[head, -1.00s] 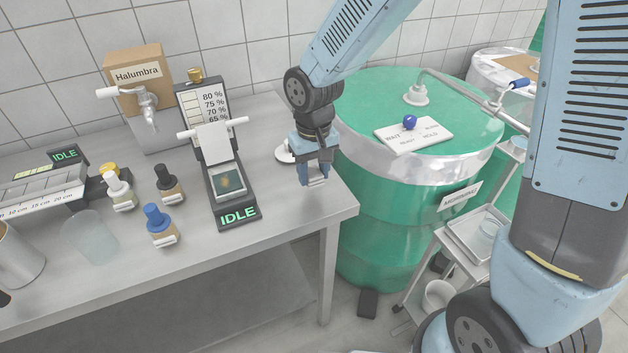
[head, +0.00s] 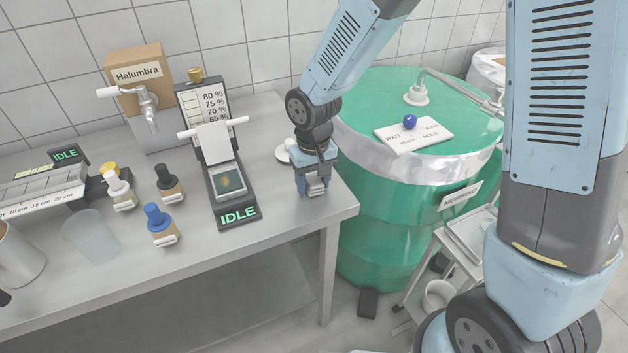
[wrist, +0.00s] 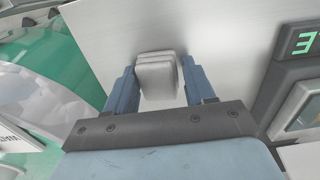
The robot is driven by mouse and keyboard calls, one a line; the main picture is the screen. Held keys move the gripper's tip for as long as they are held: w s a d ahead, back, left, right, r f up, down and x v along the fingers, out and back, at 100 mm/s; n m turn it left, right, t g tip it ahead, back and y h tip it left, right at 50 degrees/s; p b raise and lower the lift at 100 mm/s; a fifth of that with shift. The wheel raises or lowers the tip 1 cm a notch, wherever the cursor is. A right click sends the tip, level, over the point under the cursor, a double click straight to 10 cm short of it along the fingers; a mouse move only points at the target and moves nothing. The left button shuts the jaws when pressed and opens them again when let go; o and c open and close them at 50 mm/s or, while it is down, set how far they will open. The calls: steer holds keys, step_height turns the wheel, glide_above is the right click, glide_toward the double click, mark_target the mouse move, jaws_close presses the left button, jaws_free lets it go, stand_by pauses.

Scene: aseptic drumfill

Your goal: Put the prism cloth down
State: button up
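The prism cloth is a small folded whitish pad (head: 317,187) at the right end of the steel bench (head: 270,215). My gripper (head: 317,182) points down over it, with one finger on each side. In the wrist view the cloth (wrist: 156,76) lies between the two blue fingers (wrist: 160,82). The fingers stand apart, with a narrow gap showing at the cloth's right side. The left finger is very close to the cloth, and I cannot tell if it touches. The cloth's underside is hidden, but it looks at bench level.
The refractometer-like device (head: 237,214) reading IDLE stands left of my gripper. A small white dish (head: 283,154) is just behind. Dropper bottles (head: 160,225) and a beaker (head: 92,237) stand further left. The bench's right edge is close, with a green drum (head: 385,220) beyond.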

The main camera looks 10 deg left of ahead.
mark_target(314, 182)
steer(key=shift+o, duration=1.2)
step_height(314, 182, up, 12)
steer(key=d+r+m+t, duration=0.1)
steer(key=d+r+m, duration=0.1)
steer(key=d+r, duration=0.5)
steer(key=s+d+r+m+t, duration=0.1)
steer(key=s+d+r, duration=0.2)
steer(key=d, duration=0.5)
steer(key=s+d+r+m+t, duration=0.2)
steer(key=s+d+r, duration=0.1)
steer(key=d, duration=0.4)
steer(key=s+d+r+m+t, duration=0.1)
steer(key=s+d+r, duration=0.2)
steer(key=d, duration=0.5)
steer(key=shift+s+d+t, duration=0.3)
steer(key=shift+s, duration=0.45)
steer(key=shift+c, duration=0.2)
